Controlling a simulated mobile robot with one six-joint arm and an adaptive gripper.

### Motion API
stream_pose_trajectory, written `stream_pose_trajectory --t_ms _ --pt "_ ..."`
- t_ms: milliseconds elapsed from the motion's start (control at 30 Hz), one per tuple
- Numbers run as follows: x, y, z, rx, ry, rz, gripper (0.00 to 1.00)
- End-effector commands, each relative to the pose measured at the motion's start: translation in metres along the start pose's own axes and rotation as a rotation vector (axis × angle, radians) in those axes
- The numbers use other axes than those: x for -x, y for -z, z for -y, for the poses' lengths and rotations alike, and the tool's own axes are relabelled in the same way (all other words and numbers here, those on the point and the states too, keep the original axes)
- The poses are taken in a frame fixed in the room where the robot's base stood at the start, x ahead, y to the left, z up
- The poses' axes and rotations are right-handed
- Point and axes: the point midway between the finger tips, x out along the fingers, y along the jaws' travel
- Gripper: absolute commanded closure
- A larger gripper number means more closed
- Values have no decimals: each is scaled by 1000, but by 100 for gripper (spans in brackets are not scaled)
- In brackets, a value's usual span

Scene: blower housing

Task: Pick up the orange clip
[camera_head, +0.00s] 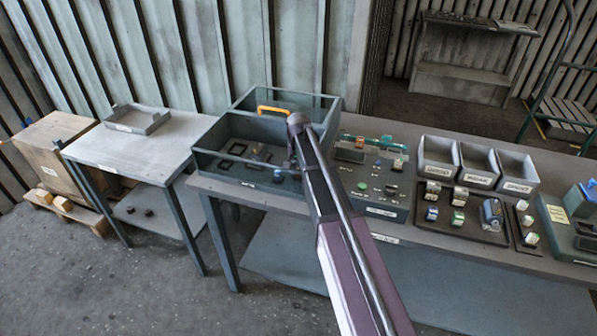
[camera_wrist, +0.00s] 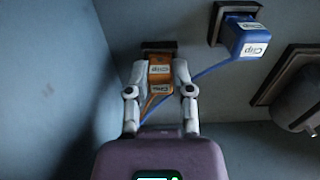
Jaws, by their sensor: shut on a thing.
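In the wrist view, the orange clip (camera_wrist: 160,75) carries a "Clip" label and has an orange cable trailing back toward my gripper. My gripper (camera_wrist: 160,69) has one finger on each side of the clip and is shut on it. The clip's far end is at a dark rectangular mount (camera_wrist: 158,46) on the blue-grey surface. I cannot tell whether it is seated in the mount or just clear of it. In the head view, my arm reaches to the open blue-grey housing (camera_head: 212,137), and the clip cannot be made out there.
A blue clip (camera_wrist: 248,42) on a similar mount is right of the orange one, its blue cable passing close by my right finger. A grey rounded part (camera_wrist: 298,104) is further right. An orange handle (camera_head: 272,110) is at the housing. Three grey bins (camera_head: 437,157) stand right.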

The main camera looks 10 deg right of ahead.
Motion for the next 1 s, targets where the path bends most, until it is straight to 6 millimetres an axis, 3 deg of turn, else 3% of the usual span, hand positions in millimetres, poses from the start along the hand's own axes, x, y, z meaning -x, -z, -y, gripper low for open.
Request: stream_pose_trajectory --t_ms 367,1000 --pt "18 0 0 0 0 0 98" --pt "83 0 0 0 0 0 98"
